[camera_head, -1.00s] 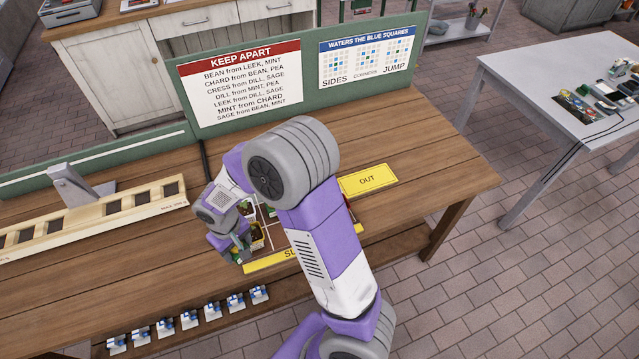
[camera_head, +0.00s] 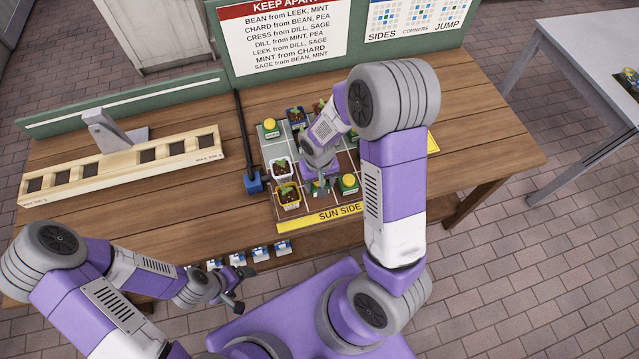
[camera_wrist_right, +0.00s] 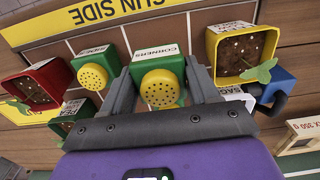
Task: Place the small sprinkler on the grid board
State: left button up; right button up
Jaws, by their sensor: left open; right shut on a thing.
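The grid board (camera_head: 292,224) lies on the wooden table, with a yellow SUN SIDE strip along its near edge. My right gripper (camera_wrist_right: 160,100) is shut on a green sprinkler (camera_wrist_right: 160,88) with a round yellow head and a CORNERS label. In the head view my right gripper (camera_head: 322,186) is over the near-middle of the board and mostly hides that sprinkler; I cannot tell whether it touches the board. A second green sprinkler (camera_wrist_right: 93,78) with a SIDE label is beside it in the wrist view. My left gripper (camera_head: 232,301) is open and empty near the table's front edge.
A white pot (camera_head: 281,168) and a yellow pot (camera_head: 287,197) stand on the board's left side. Another green sprinkler (camera_head: 270,128) stands at its far left corner. A wooden rack (camera_head: 120,165) lies further left.

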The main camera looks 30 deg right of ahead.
notch_tip(320, 180, down, 4)
jog(key=shift+r+b, duration=0.1)
jog(key=shift+b, duration=0.25)
jog(key=shift+f, duration=0.2)
jog(key=shift+f, duration=0.2)
jog(key=o, duration=1.1)
jog(key=shift+r, duration=0.1)
jog(key=shift+r, duration=0.1)
